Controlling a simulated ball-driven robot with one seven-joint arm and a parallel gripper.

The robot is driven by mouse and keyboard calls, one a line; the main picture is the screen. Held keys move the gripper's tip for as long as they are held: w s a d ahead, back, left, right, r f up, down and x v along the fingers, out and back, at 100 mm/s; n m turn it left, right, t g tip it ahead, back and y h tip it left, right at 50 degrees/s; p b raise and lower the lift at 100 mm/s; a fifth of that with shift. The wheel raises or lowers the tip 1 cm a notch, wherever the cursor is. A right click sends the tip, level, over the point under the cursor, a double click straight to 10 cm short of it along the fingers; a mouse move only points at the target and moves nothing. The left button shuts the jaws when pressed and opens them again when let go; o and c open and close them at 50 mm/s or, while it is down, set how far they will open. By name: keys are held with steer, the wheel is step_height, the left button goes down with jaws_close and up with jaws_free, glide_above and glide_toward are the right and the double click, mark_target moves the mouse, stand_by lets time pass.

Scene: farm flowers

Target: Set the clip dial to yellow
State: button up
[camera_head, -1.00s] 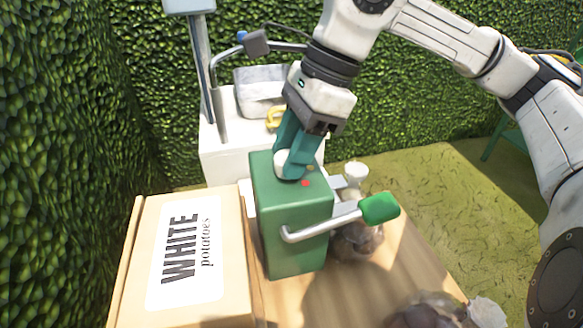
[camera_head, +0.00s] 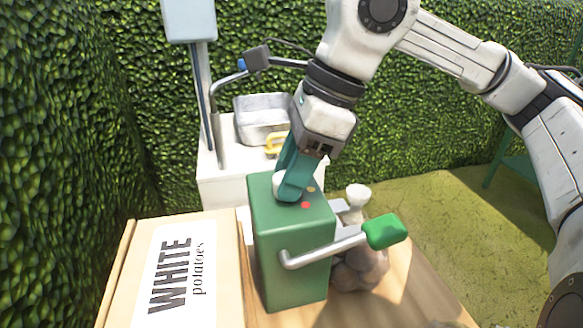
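The clip machine is a green box (camera_head: 290,255) standing on the wooden table, with a crank lever ending in a green handle (camera_head: 385,231) on its front. On its top is a white round dial (camera_head: 281,184), partly hidden by my gripper. A red dot (camera_head: 306,205) and a yellowish dot (camera_head: 310,189) show on the top, right of the dial. My gripper (camera_head: 287,190) has teal fingers pointing down at the dial, with the fingertips around or against it. The far finger and the dial's pointer are hidden, so I cannot tell how firmly it grips.
A cardboard box labelled "WHITE potatoes" (camera_head: 135,270) stands close on the left. A bag of potatoes (camera_head: 360,268) is right of the machine. Behind are a white stand (camera_head: 215,175) with a metal tray (camera_head: 262,118) and a yellow object (camera_head: 274,144). A hedge closes the back.

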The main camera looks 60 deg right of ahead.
steer(key=o, duration=0.4)
steer(key=p+v, duration=0.1)
steer(key=v, duration=0.9)
steer(key=shift+s+d+r+p, duration=0.1)
steer(key=shift+d+r+p, duration=0.1)
steer(key=shift+r+p, duration=0.15)
